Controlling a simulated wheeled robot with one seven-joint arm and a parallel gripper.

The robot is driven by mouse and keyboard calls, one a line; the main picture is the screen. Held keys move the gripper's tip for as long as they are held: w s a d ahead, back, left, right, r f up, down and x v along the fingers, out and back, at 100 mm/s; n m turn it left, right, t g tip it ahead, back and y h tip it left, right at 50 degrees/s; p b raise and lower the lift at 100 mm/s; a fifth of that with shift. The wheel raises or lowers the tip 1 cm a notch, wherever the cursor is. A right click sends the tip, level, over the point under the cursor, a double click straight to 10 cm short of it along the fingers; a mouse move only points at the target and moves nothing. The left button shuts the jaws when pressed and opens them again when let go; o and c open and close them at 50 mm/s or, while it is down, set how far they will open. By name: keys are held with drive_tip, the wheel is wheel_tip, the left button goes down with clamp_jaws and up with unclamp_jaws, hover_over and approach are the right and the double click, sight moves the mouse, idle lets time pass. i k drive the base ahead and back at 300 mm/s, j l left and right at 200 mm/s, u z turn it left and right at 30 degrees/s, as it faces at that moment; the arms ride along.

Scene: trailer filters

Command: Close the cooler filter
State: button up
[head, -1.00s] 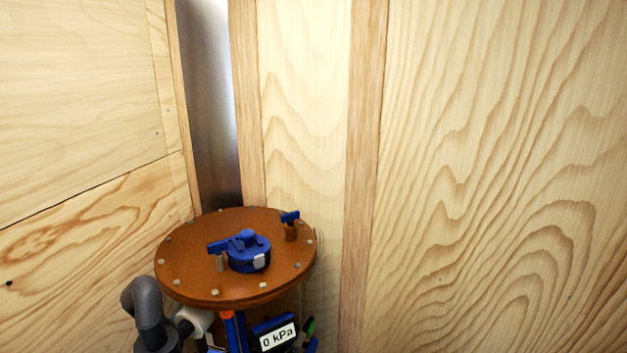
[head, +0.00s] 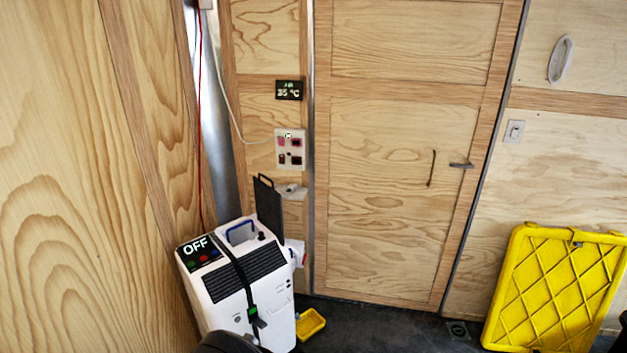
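The cooler (head: 222,305) is a white upright unit at the lower left of the head view, near the corner. Its panel (head: 197,250) reads OFF, and a dark grille and a black strap cross its front and top. A dark flat panel (head: 268,210), which looks like the cooler filter, stands upright at the cooler's back right, above its top. A blue-edged handle (head: 239,232) shows on the top beside it. My gripper is not in view; a dark rounded shape at the bottom edge may be part of my arm.
A wooden door (head: 400,190) is behind the cooler. A small yellow tray (head: 310,324) lies on the floor at its right. A large yellow lid or crate (head: 555,290) leans at the right.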

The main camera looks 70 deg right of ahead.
sight(269, 209)
drive_tip(key=z, duration=1.8)
drive_tip(key=i+l+u, duration=0.1)
drive_tip(key=l+u, duration=0.15)
drive_tip(key=l, duration=0.15)
drive_tip(key=i+l+u, duration=0.1)
drive_tip(key=l+u, duration=0.15)
drive_tip(key=l, duration=0.2)
drive_tip(key=i+l+u, duration=0.2)
drive_tip(key=l+u, duration=0.15)
drive_tip(key=i+l+u, duration=0.1)
drive_tip(key=l+u, duration=0.2)
drive_tip(key=i+l+u, duration=0.1)
drive_tip(key=l+u, duration=0.55)
drive_tip(key=l, duration=0.25)
drive_tip(key=i+l+u, duration=0.25)
drive_tip(key=u, duration=0.15)
drive_tip(key=i+l+u, duration=0.4)
